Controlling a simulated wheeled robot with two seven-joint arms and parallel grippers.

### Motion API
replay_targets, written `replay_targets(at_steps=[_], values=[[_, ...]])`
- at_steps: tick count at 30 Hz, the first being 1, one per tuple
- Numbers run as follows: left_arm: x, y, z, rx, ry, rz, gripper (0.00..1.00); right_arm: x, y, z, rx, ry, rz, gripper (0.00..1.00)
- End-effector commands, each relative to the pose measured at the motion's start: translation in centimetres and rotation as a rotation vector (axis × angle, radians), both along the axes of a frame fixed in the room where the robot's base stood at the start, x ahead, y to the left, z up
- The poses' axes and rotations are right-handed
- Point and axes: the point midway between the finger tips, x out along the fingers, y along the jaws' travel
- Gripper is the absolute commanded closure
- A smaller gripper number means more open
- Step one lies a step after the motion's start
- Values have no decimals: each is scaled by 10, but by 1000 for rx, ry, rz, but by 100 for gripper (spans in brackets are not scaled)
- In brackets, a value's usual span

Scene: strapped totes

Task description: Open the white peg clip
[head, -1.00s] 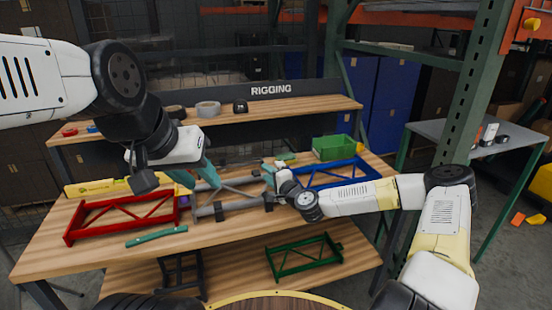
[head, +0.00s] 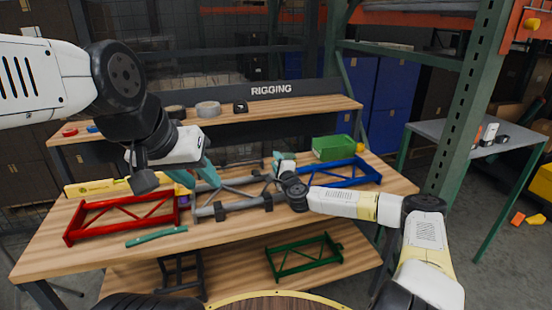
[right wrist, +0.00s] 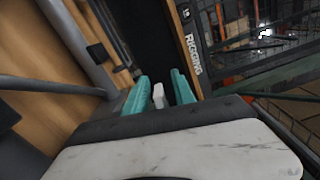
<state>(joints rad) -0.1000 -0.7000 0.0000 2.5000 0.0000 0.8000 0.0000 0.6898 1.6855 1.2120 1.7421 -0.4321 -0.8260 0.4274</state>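A grey frame (head: 238,206) with black clamps lies at the middle of the workbench. My right gripper (head: 278,160) is over its far right end. In the right wrist view, the two teal fingers of that gripper (right wrist: 160,92) stand apart. A small white piece (right wrist: 158,95), probably the white peg clip, shows between them with a narrow gap on each side. Its lower part is hidden. In the head view I cannot make out the clip. My left gripper (head: 196,176) is at the left end of the grey frame; whether it grips the frame is unclear.
A red frame (head: 122,217) lies left and a blue frame (head: 345,174) right on the workbench. A green bin (head: 334,148) stands behind the blue frame. A teal bar (head: 156,237) lies near the front edge. A green frame (head: 304,257) is on the lower shelf.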

Motion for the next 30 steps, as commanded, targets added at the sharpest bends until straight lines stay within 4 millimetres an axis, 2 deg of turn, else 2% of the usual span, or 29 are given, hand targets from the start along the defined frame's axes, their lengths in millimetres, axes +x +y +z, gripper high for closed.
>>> replay_targets(at_steps=[8, 12, 13, 22, 30], values=[[0, 0, 0, 0, 0, 0, 64, 2, 1, 0, 0, 0, 0, 69], [0, 0, 0, 0, 0, 0, 64, 2, 1, 0, 0, 0, 1, 97], [0, 0, 0, 0, 0, 0, 64, 2, 1, 0, 0, 0, 1, 100], [0, 0, 0, 0, 0, 0, 64, 1, 4, -1, -39, -12, 4, 100], [0, 0, 0, 0, 0, 0, 64, -4, 19, -7, -323, -105, 6, 100]])
